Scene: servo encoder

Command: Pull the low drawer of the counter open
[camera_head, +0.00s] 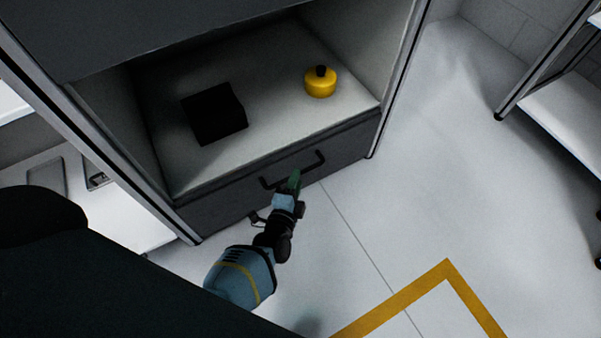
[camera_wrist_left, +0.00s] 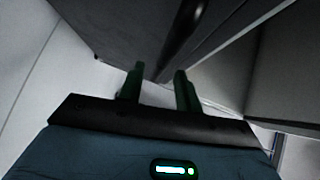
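The low drawer (camera_head: 225,207) is a dark grey front at the bottom of the counter, below its open shelf. It looks shut. Its dark bar handle (camera_head: 318,160) sits near the middle of the front; my left gripper hides part of it. My left gripper (camera_head: 294,178) is in front of the handle. In the left wrist view its two green fingers (camera_wrist_left: 159,82) stand apart with nothing between them. A dark bar, which looks like the handle (camera_wrist_left: 182,28), lies beyond the fingertips. I cannot tell whether they touch it. My right gripper is not in view.
On the shelf (camera_head: 270,120) above the drawer stand a black box (camera_head: 214,113) and a yellow round container with a black knob (camera_head: 320,82). The floor in front is clear, with a yellow line (camera_head: 400,297). A white rack (camera_head: 565,110) stands at the right.

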